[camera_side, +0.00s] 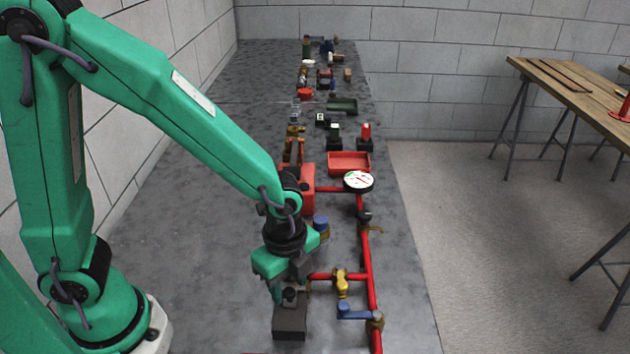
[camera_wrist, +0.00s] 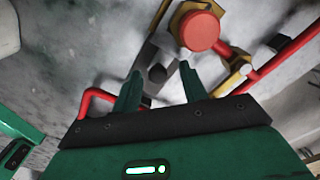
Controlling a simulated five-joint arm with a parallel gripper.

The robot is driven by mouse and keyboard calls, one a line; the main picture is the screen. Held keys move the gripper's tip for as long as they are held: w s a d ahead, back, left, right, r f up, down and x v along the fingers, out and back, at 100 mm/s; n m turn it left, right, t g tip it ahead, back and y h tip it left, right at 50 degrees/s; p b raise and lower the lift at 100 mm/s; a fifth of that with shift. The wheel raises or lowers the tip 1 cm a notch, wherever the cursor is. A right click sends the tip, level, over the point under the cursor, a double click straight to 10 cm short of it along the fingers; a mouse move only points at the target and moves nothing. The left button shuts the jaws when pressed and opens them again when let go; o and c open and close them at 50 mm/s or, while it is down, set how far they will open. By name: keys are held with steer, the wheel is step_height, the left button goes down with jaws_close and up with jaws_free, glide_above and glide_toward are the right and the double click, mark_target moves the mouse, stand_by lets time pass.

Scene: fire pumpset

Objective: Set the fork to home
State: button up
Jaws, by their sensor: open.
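My gripper (camera_side: 289,289) points down over a dark grey block (camera_side: 289,326) at the near end of the bench. In the wrist view its two green fingers (camera_wrist: 160,68) are apart. A small dark upright piece (camera_wrist: 158,73) on a grey plate shows between and just beyond the fingertips. It may be the fork, but its shape is too unclear to be sure. I cannot tell whether the fingers touch it. The hand hides part of the block's top in the side view.
Right of my gripper runs a red pipe (camera_side: 366,262) with a yellow valve (camera_side: 342,284), a blue-handled valve (camera_side: 352,311) and a white-faced gauge (camera_side: 358,181). A red round knob (camera_wrist: 200,31) lies close beyond the fingers. A red tray (camera_side: 349,163) and small parts stand farther back. The bench's left side is clear.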

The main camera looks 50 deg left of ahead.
mark_target(289, 288)
steer(key=shift+r, duration=3.85)
steer(key=shift+a, duration=0.1)
steer(key=s+a+r+n+t, duration=0.2)
steer(key=a+r+n, duration=0.3)
steer(key=a+n, duration=0.2)
steer(key=s+a+r+n+t, duration=0.3)
steer(key=a+r+n, duration=0.3)
steer(key=n, duration=0.5)
steer(key=shift+a+t, duration=0.3)
steer(key=shift+a, duration=0.6)
steer(key=shift+w+d, duration=0.1)
steer(key=shift+c, duration=0.2)
